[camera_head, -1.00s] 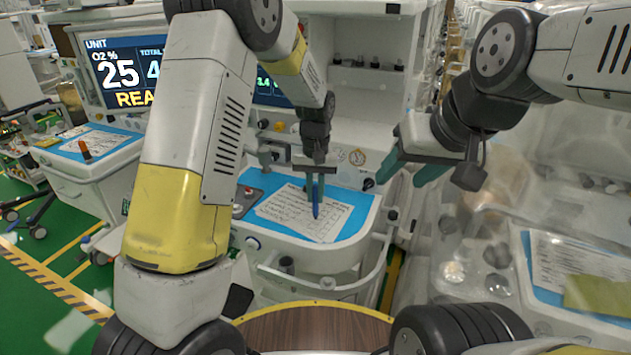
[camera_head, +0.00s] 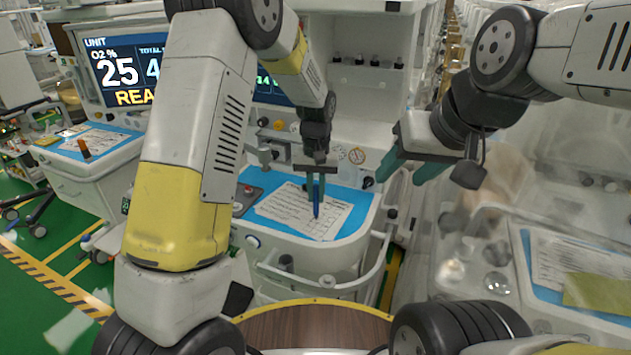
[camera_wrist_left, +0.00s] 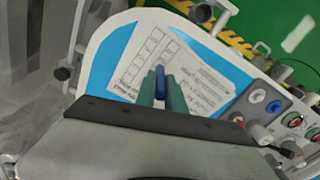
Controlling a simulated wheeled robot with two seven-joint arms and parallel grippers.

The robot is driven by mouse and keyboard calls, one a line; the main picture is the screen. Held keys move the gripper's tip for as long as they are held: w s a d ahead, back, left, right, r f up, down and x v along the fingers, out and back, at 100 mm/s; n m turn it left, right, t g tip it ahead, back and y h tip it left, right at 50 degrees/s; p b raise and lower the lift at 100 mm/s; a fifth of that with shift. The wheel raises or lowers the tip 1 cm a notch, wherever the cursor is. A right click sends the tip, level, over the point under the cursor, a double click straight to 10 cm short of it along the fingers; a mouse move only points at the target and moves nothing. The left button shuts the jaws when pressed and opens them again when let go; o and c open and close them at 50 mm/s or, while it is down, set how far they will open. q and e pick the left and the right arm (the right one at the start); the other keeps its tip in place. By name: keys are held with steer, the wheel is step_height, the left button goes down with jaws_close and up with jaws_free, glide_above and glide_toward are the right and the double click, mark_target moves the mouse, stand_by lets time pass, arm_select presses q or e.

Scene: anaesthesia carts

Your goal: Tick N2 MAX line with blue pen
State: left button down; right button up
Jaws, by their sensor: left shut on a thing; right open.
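My left gripper (camera_head: 316,180) is shut on the blue pen (camera_head: 316,208) and holds it upright, tip down, over the checklist sheet (camera_head: 290,213). I cannot tell whether the tip touches the paper. The sheet lies on the blue mat of the middle cart; its lines are too small to read. In the left wrist view the pen (camera_wrist_left: 160,80) sits between the green fingertips (camera_wrist_left: 160,92), with a column of boxes on the sheet (camera_wrist_left: 150,55) just beyond it. My right gripper (camera_head: 410,170) is open and empty, right of the cart's worktop.
The blue mat (camera_head: 350,222) covers the worktop, with a curved rail (camera_head: 335,287) at its front. A left cart holds another sheet (camera_head: 95,143) and an orange-and-dark object (camera_head: 84,149). A right cart bears a sheet (camera_head: 570,255) and a yellowish-green pad (camera_head: 600,293). Knobs and gauges (camera_head: 357,156) stand behind.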

arm_select(q)
steer(key=shift+s+d+f, duration=0.1)
steer(key=shift+s+d, duration=0.1)
steer(key=shift+d, duration=0.05)
stand_by(0.8)
steer(key=shift+r, duration=3.55)
